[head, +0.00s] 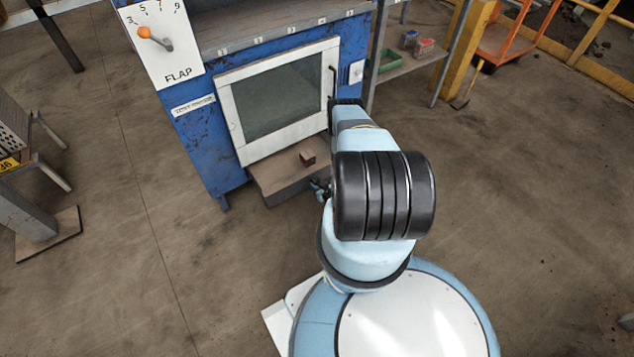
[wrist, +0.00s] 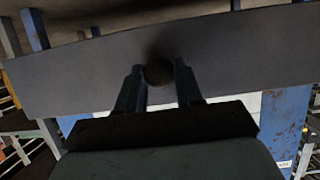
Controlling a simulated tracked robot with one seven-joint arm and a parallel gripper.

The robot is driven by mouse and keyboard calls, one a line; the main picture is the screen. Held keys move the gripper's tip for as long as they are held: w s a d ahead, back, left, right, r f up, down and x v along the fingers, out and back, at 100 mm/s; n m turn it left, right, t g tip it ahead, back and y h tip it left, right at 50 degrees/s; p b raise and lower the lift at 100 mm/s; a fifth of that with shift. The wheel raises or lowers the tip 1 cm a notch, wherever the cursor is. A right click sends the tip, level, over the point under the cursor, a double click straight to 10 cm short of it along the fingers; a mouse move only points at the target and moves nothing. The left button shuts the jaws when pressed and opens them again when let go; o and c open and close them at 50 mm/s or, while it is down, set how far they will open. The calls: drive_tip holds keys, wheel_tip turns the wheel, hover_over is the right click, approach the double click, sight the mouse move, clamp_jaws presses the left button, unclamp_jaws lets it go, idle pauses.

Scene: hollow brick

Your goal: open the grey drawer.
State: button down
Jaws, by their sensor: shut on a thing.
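The grey drawer (head: 280,186) sits low on the blue machine, under its glass door, and sticks out in front of it in the head view. Its flat grey front (wrist: 80,78) spans the wrist view, with a dark round knob (wrist: 159,72) in the middle. My gripper (wrist: 158,75) has one finger on each side of the knob and is shut on it. In the head view my gripper (head: 320,190) is a small dark shape at the drawer's right end, partly hidden by my arm.
A small reddish-brown block (head: 307,158) lies at the drawer, below the white-framed glass door (head: 282,98). A shelf (head: 410,65) with a green tray stands right of the machine. A metal stand (head: 30,160) is at the left. The floor in front is clear.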

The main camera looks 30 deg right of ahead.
drive_tip(key=shift+s, duration=0.75)
drive_tip(key=c, duration=0.8)
unclamp_jaws()
drive_tip(key=shift+o, duration=0.2)
drive_tip(key=v, duration=1.3)
drive_tip(key=shift+s, duration=0.35)
